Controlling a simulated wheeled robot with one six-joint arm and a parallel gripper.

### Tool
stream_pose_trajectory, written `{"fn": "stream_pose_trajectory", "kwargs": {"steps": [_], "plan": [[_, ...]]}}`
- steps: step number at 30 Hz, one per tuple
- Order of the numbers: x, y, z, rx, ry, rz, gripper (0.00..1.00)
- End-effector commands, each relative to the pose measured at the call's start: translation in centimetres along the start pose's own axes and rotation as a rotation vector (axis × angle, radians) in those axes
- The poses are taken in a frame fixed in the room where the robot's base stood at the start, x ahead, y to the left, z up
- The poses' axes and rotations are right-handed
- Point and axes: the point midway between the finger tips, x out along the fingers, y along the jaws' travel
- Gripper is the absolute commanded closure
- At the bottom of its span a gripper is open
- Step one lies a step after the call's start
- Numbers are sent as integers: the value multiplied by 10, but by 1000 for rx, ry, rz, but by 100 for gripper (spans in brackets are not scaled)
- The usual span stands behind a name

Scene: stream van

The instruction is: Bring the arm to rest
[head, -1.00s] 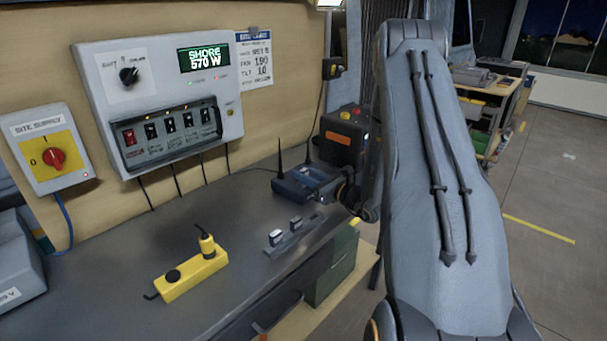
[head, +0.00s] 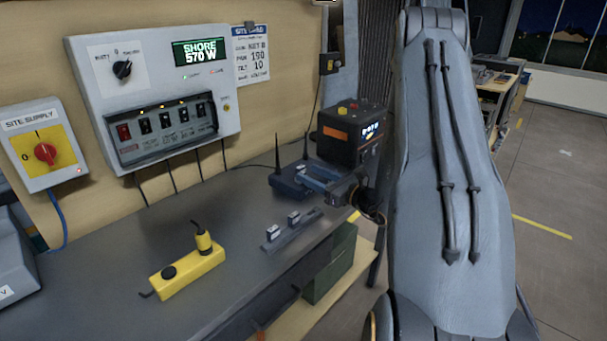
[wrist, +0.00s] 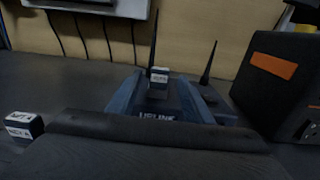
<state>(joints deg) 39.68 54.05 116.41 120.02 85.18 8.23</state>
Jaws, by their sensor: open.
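My gripper (head: 312,178) is in the head view over the back right of the grey workbench (head: 110,265), its two blue fingers apart and pointing left toward the dark blue router (head: 283,187) with two antennas. The wrist view shows the router, lettered UPLINK (wrist: 165,117), ahead of my gripper. A small labelled stick (wrist: 158,78) stands upright at the router, with no finger seen closed on it. The contact between fingers and router cannot be made out. My grey arm fills the right of the head view.
A holder (head: 290,232) with two small sticks lies in front of the router. A black power box (head: 350,133) stands close behind my gripper. A yellow socket block (head: 188,272) lies on the bench. A panel (head: 150,90) and a site supply switch (head: 44,148) hang on the wall.

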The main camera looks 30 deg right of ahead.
Motion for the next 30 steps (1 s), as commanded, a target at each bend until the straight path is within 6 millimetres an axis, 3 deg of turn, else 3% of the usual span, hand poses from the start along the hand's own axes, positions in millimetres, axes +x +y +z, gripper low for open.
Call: {"fn": "stream_pose_trajectory", "kwargs": {"steps": [3,8,23,26,29,30], "plan": [[-17,-1,-1,1,1,-3,54],[-29,0,0,0,0,0,54],[-30,2,0,-1,2,5,54],[-24,20,4,-16,22,62,54],[-13,64,10,-59,72,196,54],[-10,88,12,-84,100,271,54]]}}
